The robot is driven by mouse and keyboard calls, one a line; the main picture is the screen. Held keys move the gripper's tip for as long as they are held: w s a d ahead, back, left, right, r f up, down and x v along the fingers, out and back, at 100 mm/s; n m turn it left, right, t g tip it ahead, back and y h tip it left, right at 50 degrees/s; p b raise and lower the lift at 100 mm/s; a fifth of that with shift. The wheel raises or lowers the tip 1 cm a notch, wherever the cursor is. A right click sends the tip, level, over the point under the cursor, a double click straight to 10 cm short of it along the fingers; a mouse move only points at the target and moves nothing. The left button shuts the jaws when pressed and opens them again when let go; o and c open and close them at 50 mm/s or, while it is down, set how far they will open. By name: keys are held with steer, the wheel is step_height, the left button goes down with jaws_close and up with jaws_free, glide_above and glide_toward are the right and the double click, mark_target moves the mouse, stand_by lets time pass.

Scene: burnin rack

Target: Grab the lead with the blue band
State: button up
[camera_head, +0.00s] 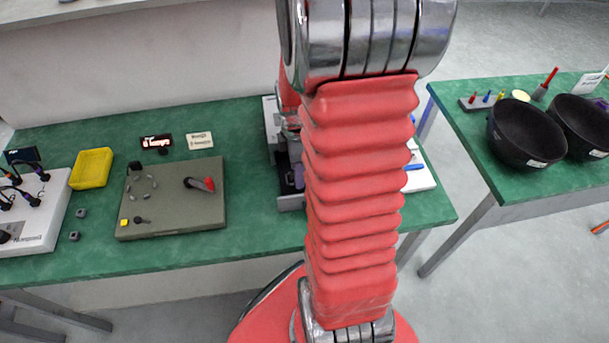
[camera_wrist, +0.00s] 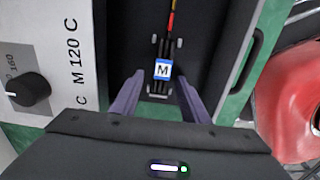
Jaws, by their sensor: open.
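In the wrist view my gripper (camera_wrist: 161,88) is open, with its two purple-grey fingers apart. A black lead (camera_wrist: 166,47) runs up from between the fingers, with red and yellow parts near the top edge. A white label marked M with a blue band (camera_wrist: 163,70) sits on the lead, between and just beyond the fingertips. The fingers look apart from it on both sides. Small grey clips flank the lead on a dark tray (camera_wrist: 215,40). In the head view my red arm hides most of this spot, and I cannot make out the lead there.
A white panel with a black knob (camera_wrist: 28,89) stands left of the tray. In the head view, a grey-green board (camera_head: 175,210), a yellow tray (camera_head: 91,168) and a white box with leads (camera_head: 35,225) stand left. Black bowls (camera_head: 525,135) stand on the right table.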

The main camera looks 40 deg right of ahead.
stand_by(0.4)
jaws_close()
stand_by(0.4)
